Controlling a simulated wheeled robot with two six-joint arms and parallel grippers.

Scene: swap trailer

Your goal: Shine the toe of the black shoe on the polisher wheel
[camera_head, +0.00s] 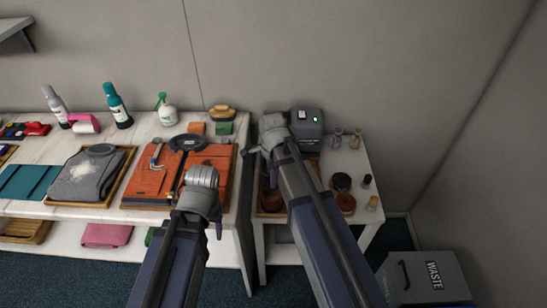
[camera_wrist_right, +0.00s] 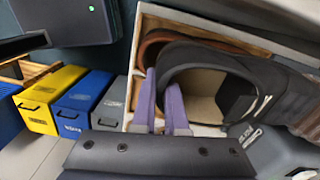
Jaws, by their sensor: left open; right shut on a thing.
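The black shoe (camera_wrist_right: 240,90) shows in the right wrist view with its open collar towards me. My right gripper (camera_wrist_right: 165,128) is shut on its collar edge at the near left. In the head view, my right gripper (camera_head: 264,165) is over the left side of the small side table, and my arm hides most of the shoe. My left gripper (camera_head: 214,218) is open in front of the long counter.
A brown shoe's collar (camera_wrist_right: 158,44) lies beside the black shoe in a wood-edged tray (camera_wrist_right: 136,65). Jars (camera_head: 342,182) and small bottles stand on the table's right. The counter holds an orange garment (camera_head: 152,180) and a grey sweater (camera_head: 88,175). A waste bin (camera_head: 425,280) stands at right.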

